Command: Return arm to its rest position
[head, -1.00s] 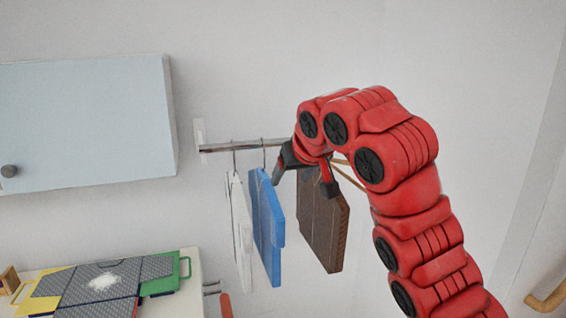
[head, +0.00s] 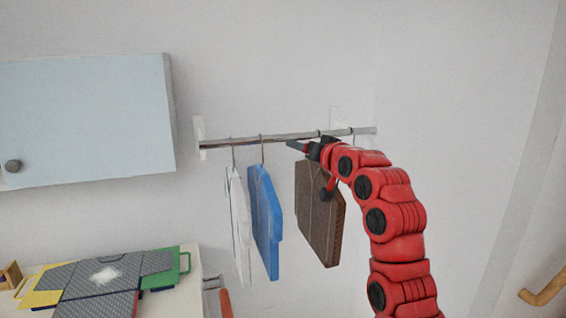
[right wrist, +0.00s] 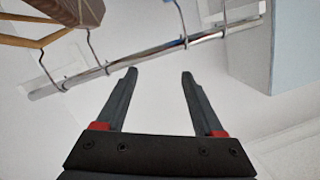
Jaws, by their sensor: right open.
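My right arm (head: 398,219) is red and comes up from the bottom right in the head view, bending left at the top. Its gripper (head: 298,146) is at the rail, in front of the upper part of a brown hanging board (head: 317,228). In the right wrist view the gripper (right wrist: 160,73) has its two dark fingers spread apart, with nothing between them. The metal rail (right wrist: 155,55) passes just beyond the fingertips. Whether the gripper touches the rail or the board cannot be told. My left gripper is not in view.
The wall rail (head: 222,142) also holds a blue board (head: 266,220) and a white board (head: 238,225) on hooks. A pale blue cabinet (head: 90,120) is at the left. A counter (head: 190,300) with several coloured boards stands below it.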

